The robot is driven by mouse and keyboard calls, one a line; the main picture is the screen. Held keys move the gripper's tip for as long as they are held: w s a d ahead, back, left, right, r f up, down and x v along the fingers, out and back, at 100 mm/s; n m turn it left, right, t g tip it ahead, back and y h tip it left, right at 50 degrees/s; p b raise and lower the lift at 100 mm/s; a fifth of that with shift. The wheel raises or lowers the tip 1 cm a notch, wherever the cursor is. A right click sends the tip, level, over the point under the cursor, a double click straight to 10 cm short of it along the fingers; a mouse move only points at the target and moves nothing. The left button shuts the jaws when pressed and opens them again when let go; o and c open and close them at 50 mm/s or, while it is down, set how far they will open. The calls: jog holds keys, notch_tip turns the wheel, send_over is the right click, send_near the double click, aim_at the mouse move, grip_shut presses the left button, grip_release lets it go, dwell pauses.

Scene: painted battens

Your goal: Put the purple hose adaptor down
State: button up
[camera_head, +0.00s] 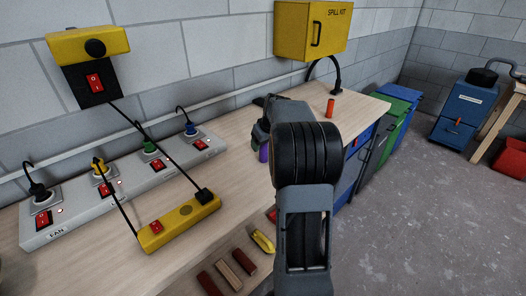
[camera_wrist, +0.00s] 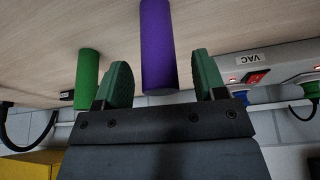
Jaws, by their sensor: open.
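The purple hose adaptor (camera_wrist: 158,45) is a plain purple cylinder. In the wrist view it stands between the two green fingers of my gripper (camera_wrist: 162,82), with a gap on each side. The fingers are open and hold nothing. In the head view a small part of the adaptor (camera_head: 263,154) shows just below my gripper (camera_head: 262,138), over the wooden bench (camera_head: 225,165); it appears to stand on the bench. My arm hides much of that area.
A green cylinder (camera_wrist: 88,80) stands close beside my gripper in the wrist view. An orange cylinder (camera_head: 330,107) stands further right on the bench. A grey socket strip (camera_head: 130,185), a yellow switch box (camera_head: 180,222) and painted battens (camera_head: 230,275) lie to the left and front.

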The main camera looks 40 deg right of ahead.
jog(key=shift+x, duration=0.85)
jog(key=c, duration=1.1)
jog(key=shift+o, duration=0.2)
jog(key=shift+r, duration=0.1)
